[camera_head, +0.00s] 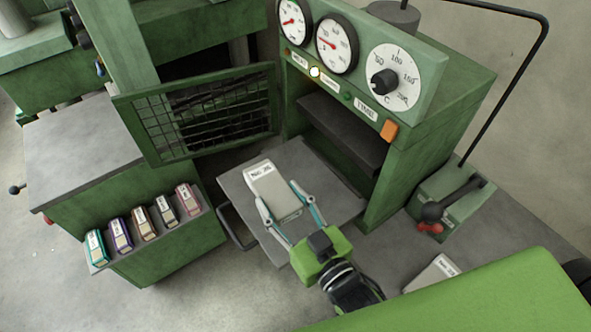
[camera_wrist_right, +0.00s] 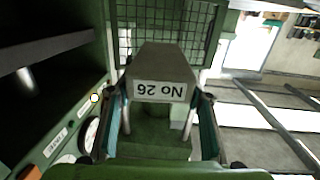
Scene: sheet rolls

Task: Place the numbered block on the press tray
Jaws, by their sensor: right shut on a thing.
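The numbered block (camera_head: 272,188) is a pale grey slab with a white label, which reads "No 26" in the wrist view (camera_wrist_right: 160,65). My right gripper (camera_head: 283,204), green with thin pale fingers, is shut on its sides. The wrist view shows the fingers (camera_wrist_right: 163,105) on either side of it. The block is over the press tray (camera_head: 335,190), a flat grey plate in front of the press opening; I cannot tell whether it touches the plate. My left gripper is not in view.
The green press (camera_head: 465,85) with round gauges stands behind the tray. An open mesh door (camera_head: 210,110) is at the left. Several small coloured cases (camera_head: 145,222) line a ledge. A second labelled pale block (camera_head: 430,272) lies at the lower right, near a lever box (camera_head: 450,200).

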